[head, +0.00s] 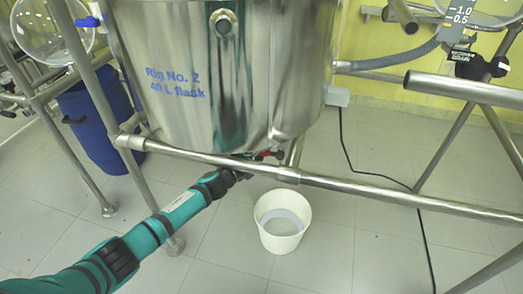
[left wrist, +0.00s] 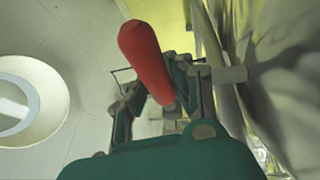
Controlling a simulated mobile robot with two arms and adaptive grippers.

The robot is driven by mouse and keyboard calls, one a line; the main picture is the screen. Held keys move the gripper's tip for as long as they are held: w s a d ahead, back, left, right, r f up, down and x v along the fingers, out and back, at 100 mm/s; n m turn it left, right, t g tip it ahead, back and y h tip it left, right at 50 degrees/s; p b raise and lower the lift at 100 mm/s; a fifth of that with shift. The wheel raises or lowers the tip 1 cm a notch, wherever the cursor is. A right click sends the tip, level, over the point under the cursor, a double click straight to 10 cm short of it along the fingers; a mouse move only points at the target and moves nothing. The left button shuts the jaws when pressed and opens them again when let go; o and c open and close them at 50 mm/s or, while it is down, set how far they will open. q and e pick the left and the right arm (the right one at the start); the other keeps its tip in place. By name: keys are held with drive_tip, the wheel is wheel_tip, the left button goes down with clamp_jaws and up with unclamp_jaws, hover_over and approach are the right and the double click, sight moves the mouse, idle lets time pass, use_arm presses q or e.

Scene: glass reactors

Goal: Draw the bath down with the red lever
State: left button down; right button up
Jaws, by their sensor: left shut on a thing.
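The steel bath (head: 190,55) carries the blue words "Rig No. 2 40 L flask" and hangs above a metal rail. The red lever (head: 273,154) shows as a small red piece under the bath; it is large in the left wrist view (left wrist: 146,55). My left gripper (head: 246,168) reaches under the rail and is shut on the red lever, which lies between its fingers (left wrist: 162,88). Its fingertips are partly hidden behind the lever. A white bucket (head: 283,245) stands on the floor below, with a pale grey surface inside. My right gripper is not in view.
The metal rail (head: 370,187) runs across just in front of the bath. A blue drum (head: 97,125) stands behind frame legs at left. A black cable (head: 352,160) trails over the tiled floor. A grey hose (head: 395,60) joins the bath at right.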

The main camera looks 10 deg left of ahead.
use_arm(q)
drive_tip(key=shift+s+d+f, duration=0.1)
drive_tip(key=shift+s+f, duration=0.05)
drive_tip(key=shift+f, duration=0.15)
drive_tip(key=c, duration=1.5)
unclamp_jaws()
drive_tip(key=o, duration=0.4)
drive_tip(key=shift+r, duration=0.2)
drive_tip(key=v, duration=1.2)
drive_tip(key=shift+f, duration=0.1)
